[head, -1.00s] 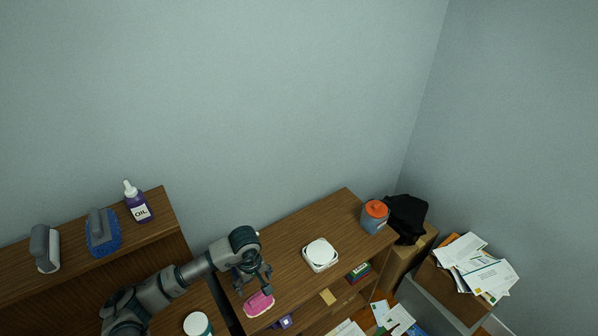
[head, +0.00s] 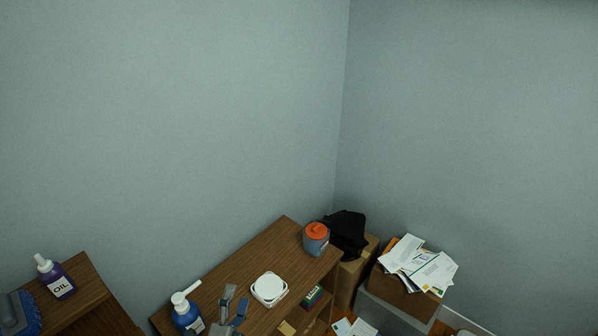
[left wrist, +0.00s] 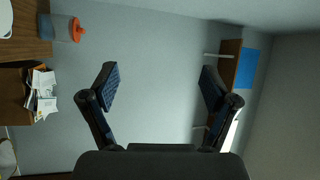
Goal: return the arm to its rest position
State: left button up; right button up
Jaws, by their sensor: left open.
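My left gripper (head: 232,307) shows at the bottom of the head view, in front of the wooden shelf top (head: 232,274). In the left wrist view the same gripper (left wrist: 161,86) has its two dark fingers spread wide, with nothing between them. Behind the fingers is mostly bare wall. The rest of my left arm is below the head view's edge. My right gripper is in neither view.
A blue pump bottle (head: 186,315) stands left of the gripper, and a white round-topped device (head: 269,288) lies to its right. An orange-lidded jar (head: 316,238) stands at the shelf's far end.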

pick_arm(q)
jog(key=s+a+f+n+g+y, duration=0.35)
jog(key=f+n, duration=0.25)
jog(key=f, duration=0.3)
jog(key=s+a+f+n+g+y, duration=0.2)
jog(key=s+a+f+n+g, duration=0.1)
jog(key=s+f+n+g, duration=0.4)
jog(key=s+d+f+n+g+h, duration=0.2)
jog(key=s+f+n+g, duration=0.3)
jog(key=s+f, duration=0.7)
notch_tip(320, 180, down, 20)
jog(key=s+m+g, duration=0.2)
jog(key=s+a+f+g, duration=0.1)
jog(key=s+a+f, duration=0.2)
jog(key=s+f, duration=1.4)
notch_tip(320, 180, down, 2)
jog(key=shift+a+y, duration=0.2)
jog(key=shift+y, duration=0.15)
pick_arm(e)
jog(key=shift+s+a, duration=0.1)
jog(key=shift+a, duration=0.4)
pick_arm(q)
jog(key=shift+g, duration=0.25)
